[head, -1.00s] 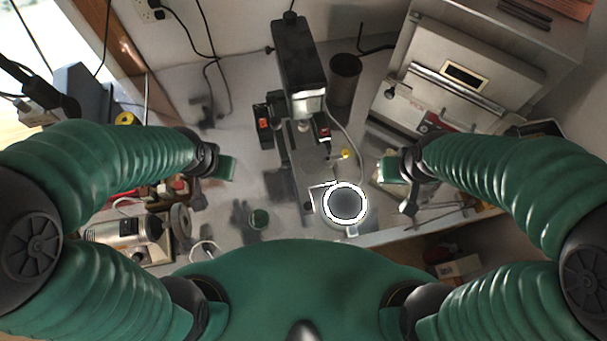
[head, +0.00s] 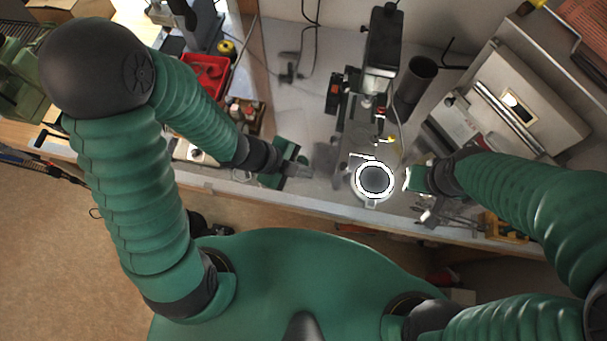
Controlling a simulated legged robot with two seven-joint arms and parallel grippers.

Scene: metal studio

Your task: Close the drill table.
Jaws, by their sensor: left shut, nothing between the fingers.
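The drill press (head: 384,48) stands on the workbench at the upper right of centre. Its round drill table (head: 375,180), a dark disc with a bright white ring around it, sits low at the bench's front edge. My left gripper (head: 306,168) is to the left of the disc, apart from it, shut and empty. My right gripper (head: 410,180) is just right of the disc; whether it touches the ring I cannot tell, nor whether its jaws are open.
A dark cylinder (head: 415,85) stands right of the drill press. A grey machine (head: 525,100) fills the right of the bench. A red bin (head: 204,75) is at the upper left. Bench surface left of the drill (head: 300,110) is mostly clear.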

